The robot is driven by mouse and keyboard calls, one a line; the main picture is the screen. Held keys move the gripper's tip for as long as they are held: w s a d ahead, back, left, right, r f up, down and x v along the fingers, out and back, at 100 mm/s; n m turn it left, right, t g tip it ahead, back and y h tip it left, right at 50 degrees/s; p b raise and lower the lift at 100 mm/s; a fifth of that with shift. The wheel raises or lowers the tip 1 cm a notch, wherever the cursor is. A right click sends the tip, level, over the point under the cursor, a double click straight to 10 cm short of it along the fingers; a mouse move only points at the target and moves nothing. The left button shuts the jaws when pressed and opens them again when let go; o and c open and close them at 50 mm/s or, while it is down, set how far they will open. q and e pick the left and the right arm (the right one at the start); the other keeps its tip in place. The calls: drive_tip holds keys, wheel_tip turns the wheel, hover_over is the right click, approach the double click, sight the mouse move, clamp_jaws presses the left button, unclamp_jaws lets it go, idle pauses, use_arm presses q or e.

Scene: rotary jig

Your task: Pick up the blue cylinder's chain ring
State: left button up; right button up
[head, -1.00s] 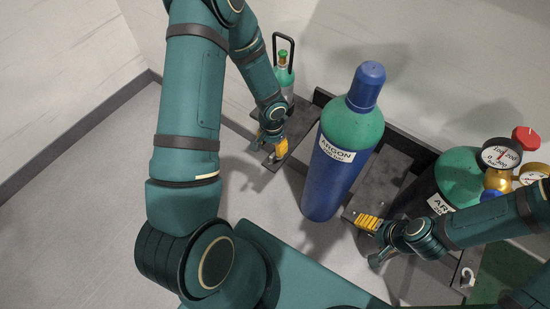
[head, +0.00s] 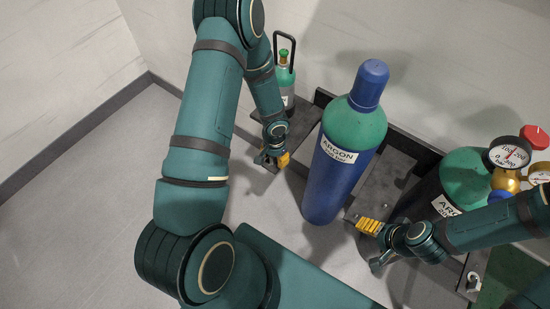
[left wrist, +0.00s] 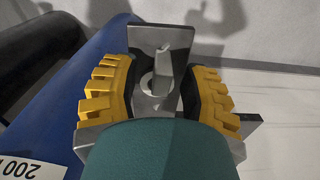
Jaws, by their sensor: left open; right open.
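The blue cylinder (head: 337,180) with a green shoulder, blue cap and ARGON label stands upright at the rack. Its blue side (left wrist: 65,95) also fills the left of the left wrist view. My left gripper (head: 272,158) is left of the cylinder, at the end of a dark rack arm. In the left wrist view its yellow-padded fingers (left wrist: 163,90) are apart, either side of a grey metal fitting (left wrist: 160,72) on a dark plate. I cannot tell whether this fitting is the chain ring; no chain is clear. My right gripper (head: 372,243) is open, low and right of the cylinder.
A small green-topped cylinder (head: 284,85) stands behind my left gripper. A dark green cylinder (head: 465,178) with gauges (head: 509,153) and a red knob stands at the right. A rack plate at lower right carries a light metal fitting (head: 473,281). The floor at left is clear.

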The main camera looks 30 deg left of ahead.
use_arm(q)
clamp_jaws()
drive_tip(key=shift+r, duration=0.1)
